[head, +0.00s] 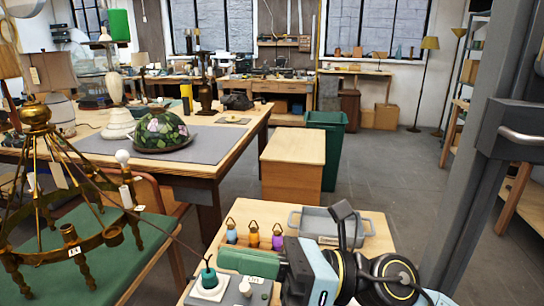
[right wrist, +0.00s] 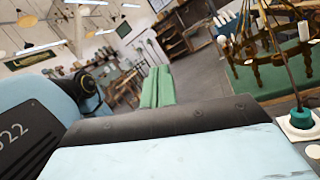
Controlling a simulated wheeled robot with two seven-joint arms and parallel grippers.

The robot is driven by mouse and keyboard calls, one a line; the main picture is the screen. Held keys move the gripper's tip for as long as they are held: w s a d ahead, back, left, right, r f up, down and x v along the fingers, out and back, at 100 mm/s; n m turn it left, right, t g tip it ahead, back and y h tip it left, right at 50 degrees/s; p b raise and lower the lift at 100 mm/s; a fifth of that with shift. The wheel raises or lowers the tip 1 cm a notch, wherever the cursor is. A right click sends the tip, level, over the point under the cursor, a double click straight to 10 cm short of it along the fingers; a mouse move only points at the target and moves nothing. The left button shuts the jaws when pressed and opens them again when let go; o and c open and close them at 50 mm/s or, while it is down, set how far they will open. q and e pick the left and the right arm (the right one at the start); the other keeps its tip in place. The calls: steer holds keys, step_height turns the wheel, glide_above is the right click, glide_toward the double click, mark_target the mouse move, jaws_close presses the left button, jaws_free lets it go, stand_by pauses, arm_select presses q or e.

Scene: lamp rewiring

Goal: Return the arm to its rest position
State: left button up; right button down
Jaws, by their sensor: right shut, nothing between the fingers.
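My right arm (head: 315,268), light blue and black, reaches in from the lower right of the head view, over a small wooden table (head: 372,217). Its gripper (head: 228,259) has green fingers that lie together, with nothing between them. The fingers point left, close to a white base with a teal plug (head: 208,279). In the right wrist view the green fingers (right wrist: 157,87) are side by side and empty, pointing away from the camera. The white base with the teal plug (right wrist: 302,121) is at the right edge there. My left gripper is not in view.
Small blue, orange and purple-topped items (head: 253,235) and a grey tray (head: 320,222) stand behind the gripper. A brass chandelier (head: 70,234) is at left, with a cord toward the teal plug. A grey post (head: 487,150) stands at right. Floor (head: 400,170) beyond is clear.

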steer(key=w+d+m+t+h, duration=0.4)
steer(key=d+m+t, duration=0.2)
steer(key=m+t, duration=0.55)
steer(key=w+d+m+t+h, duration=0.45)
steer(key=m+t, duration=0.45)
steer(key=m, duration=0.6)
steer(key=s+d+f+m+g+h, duration=0.1)
steer(key=d+f+m+g+h, duration=0.2)
steer(key=d+f+m+h, duration=0.45)
steer(key=s+d+f+m+g+h, duration=0.25)
steer(key=d+f+m+h, duration=0.25)
steer(key=f+m, duration=0.45)
steer(key=s+d+f+m+g, duration=0.3)
steer(key=s+f+m+g, duration=0.2)
steer(key=s+f+g, duration=1)
steer(key=s+f+t, duration=0.1)
steer(key=s+f, duration=0.1)
steer(key=f, duration=1)
steer(key=s+f+t, duration=0.1)
steer(key=s+f, duration=0.2)
steer(key=f, duration=1)
steer(key=s+d+f+n+g, duration=0.1)
steer(key=s+d+f, duration=0.1)
steer(key=s+f, duration=1.3)
steer(key=shift+s+d+f, duration=0.3)
steer(key=shift+s+d, duration=0.05)
steer(key=shift+s, duration=0.4)
